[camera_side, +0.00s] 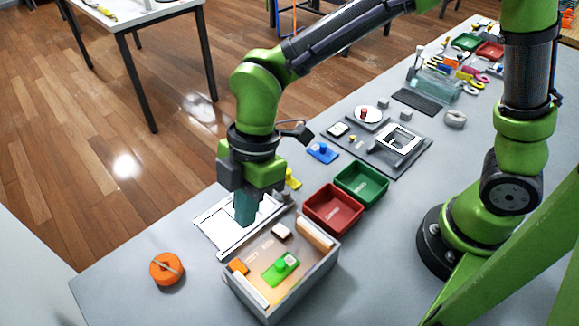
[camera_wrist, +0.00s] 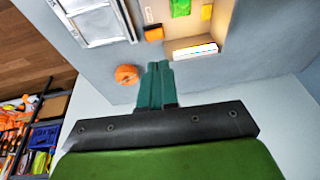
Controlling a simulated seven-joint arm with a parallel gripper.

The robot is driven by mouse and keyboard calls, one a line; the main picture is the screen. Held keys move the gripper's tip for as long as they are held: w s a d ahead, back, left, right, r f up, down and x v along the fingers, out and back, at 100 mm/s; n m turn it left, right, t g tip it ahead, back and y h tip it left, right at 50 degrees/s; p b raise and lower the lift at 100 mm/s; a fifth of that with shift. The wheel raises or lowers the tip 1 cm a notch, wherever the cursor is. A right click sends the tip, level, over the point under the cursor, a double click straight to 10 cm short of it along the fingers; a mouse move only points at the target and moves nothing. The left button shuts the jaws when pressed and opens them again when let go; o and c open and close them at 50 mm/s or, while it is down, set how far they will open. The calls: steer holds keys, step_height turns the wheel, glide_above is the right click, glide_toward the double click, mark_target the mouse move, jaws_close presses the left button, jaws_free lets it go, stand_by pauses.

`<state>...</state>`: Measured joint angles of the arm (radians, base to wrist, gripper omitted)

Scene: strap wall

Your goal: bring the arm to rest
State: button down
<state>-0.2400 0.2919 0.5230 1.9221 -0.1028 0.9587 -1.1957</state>
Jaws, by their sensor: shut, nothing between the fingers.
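My gripper (camera_side: 245,210) hangs from my green arm, pointing down, above the far edge of a grey open box. Its teal fingers are shut with nothing between them. In the wrist view the closed fingers (camera_wrist: 155,84) stand in the middle, with the table behind them. The side view does not clearly show how high the fingertips are above the box or the white-framed panel beside it.
The grey box (camera_side: 331,258) holds a green knobbed block (camera_side: 281,268) and other small pieces. A white panel (camera_side: 218,225), red bin (camera_side: 333,208), green bin (camera_side: 361,184) and orange round piece (camera_side: 167,269) stand around it. Table space left of the orange piece is clear.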

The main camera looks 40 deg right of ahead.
steer(key=s+d+r+m+t, duration=0.1)
steer(key=d+r+m+t, duration=0.1)
steer(key=d+m, duration=0.5)
steer(key=s+d+r+m+t+h, duration=0.1)
steer(key=d+r+m+t, duration=0.2)
steer(key=d, duration=0.7)
steer(key=s+d+r+m+t, duration=0.2)
steer(key=d+r+m, duration=0.4)
steer(key=d+m, duration=0.3)
steer(key=m+t, duration=0.1)
steer(key=m, duration=0.2)
steer(key=shift+d+r, duration=0.15)
steer(key=shift+d, duration=0.1)
steer(key=c, duration=1.8)
jaws_free()
steer(key=shift+s, duration=0.1)
